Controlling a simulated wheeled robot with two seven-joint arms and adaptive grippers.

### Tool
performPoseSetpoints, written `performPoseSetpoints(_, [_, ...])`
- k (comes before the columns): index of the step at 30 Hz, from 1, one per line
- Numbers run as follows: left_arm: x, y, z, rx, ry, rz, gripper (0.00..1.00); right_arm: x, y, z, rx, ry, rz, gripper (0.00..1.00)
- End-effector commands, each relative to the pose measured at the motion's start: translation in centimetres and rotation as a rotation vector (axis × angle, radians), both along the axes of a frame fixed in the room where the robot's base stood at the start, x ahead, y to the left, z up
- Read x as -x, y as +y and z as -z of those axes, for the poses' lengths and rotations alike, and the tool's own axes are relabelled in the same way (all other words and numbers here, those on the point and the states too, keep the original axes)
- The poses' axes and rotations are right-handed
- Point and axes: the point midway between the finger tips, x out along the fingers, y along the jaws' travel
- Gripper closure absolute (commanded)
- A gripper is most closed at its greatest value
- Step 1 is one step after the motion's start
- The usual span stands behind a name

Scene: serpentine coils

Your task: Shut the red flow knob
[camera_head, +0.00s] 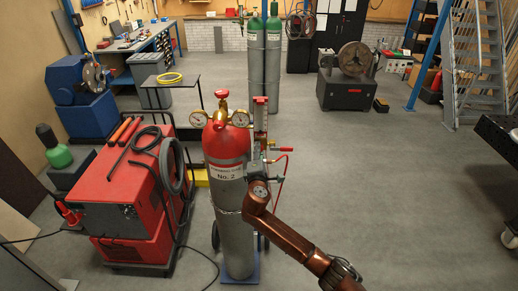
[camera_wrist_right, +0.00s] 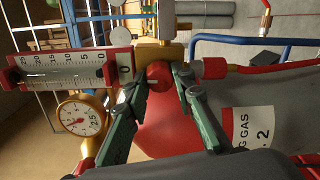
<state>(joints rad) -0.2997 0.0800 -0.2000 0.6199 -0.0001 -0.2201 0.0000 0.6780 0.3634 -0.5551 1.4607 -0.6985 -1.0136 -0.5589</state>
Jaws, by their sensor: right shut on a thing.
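The red flow knob (camera_wrist_right: 158,74) is round, with a short white mark on its face, in the right wrist view. It sits on a brass block beside the flow meter (camera_wrist_right: 60,72), with a "0" on the red plate close by. My right gripper (camera_wrist_right: 161,80) has its two green fingers on either side of the knob and is shut on it. In the head view my right gripper (camera_head: 262,165) is at the right side of the grey, red-topped gas cylinder (camera_head: 238,235); its fingertips and the knob are hard to make out there. My left gripper is not in view.
Two dial gauges and a brass regulator (camera_head: 221,113) top the cylinder. A red hose (camera_head: 282,175) hangs right of it. A red welding machine (camera_head: 120,195) with coiled cables stands at left.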

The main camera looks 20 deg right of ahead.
Motion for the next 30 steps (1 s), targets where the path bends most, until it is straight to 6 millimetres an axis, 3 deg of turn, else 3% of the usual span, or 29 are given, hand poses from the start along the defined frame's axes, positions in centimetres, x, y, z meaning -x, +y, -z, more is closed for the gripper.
performPoseSetpoints(17, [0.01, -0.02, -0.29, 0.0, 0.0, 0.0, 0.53, 0.0, 0.02, 0.18, 0.034, 0.012, -0.001, 1.0])
performPoseSetpoints(18, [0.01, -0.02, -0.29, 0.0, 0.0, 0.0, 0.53, 0.0, 0.03, 0.18, 0.033, 0.012, -0.001, 0.76])
performPoseSetpoints(21, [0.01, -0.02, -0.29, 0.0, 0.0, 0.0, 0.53, 0.0, 0.01, 0.16, 0.033, 0.011, -0.001, 0.69])
performPoseSetpoints(30, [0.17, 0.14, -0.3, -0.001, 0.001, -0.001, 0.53, 0.2, 0.1, 0.08, 0.032, 0.01, -0.001, 0.69])
